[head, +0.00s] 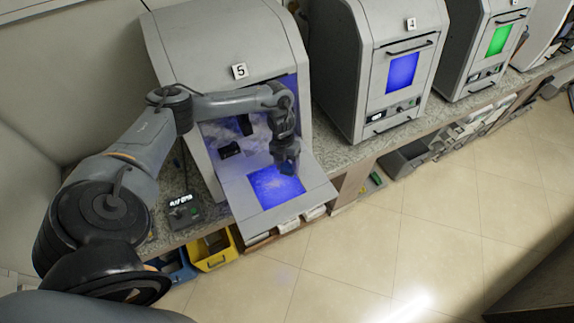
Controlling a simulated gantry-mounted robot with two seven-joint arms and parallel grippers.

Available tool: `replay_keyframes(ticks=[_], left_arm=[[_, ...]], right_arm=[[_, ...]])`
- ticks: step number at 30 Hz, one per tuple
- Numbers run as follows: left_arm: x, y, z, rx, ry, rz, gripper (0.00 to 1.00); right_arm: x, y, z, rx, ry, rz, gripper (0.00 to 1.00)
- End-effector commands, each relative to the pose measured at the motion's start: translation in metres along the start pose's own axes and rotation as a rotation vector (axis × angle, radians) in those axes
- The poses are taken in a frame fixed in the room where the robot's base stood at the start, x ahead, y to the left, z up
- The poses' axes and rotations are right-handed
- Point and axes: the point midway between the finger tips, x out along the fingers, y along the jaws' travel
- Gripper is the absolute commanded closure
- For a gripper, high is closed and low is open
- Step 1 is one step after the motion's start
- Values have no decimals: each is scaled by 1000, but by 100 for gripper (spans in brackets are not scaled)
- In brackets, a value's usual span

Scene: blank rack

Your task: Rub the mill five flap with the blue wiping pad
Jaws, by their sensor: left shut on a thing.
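Mill five (222,45), a grey cabinet with a "5" label, stands on the counter with its front open. Its flap (308,188) is folded down and out, with a glowing blue window (275,186) that shows pale specks. My left gripper (286,158) is over the flap at the window's upper right edge, pointing down. It is shut on the blue wiping pad (287,169), which shows as a small dark blue patch low at the fingertips. The pad appears to be at the flap surface, but I cannot tell whether it touches. My right gripper is not in view.
Inside mill five lie dark parts (230,150) and whitish dust. Mill four (385,60) and another mill (480,45) with a green window stand to the right. A small display box (184,211) sits left of the flap. A yellow bin (213,251) is below the counter.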

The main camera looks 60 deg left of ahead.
Motion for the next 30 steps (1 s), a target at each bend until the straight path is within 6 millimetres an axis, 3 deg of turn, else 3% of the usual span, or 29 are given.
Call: replay_keyframes(ticks=[18,30], left_arm=[[-56,0,0,0,-2,-1,65],[-59,0,0,0,-1,0,65]], right_arm=[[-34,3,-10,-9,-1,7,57],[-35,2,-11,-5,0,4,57]])
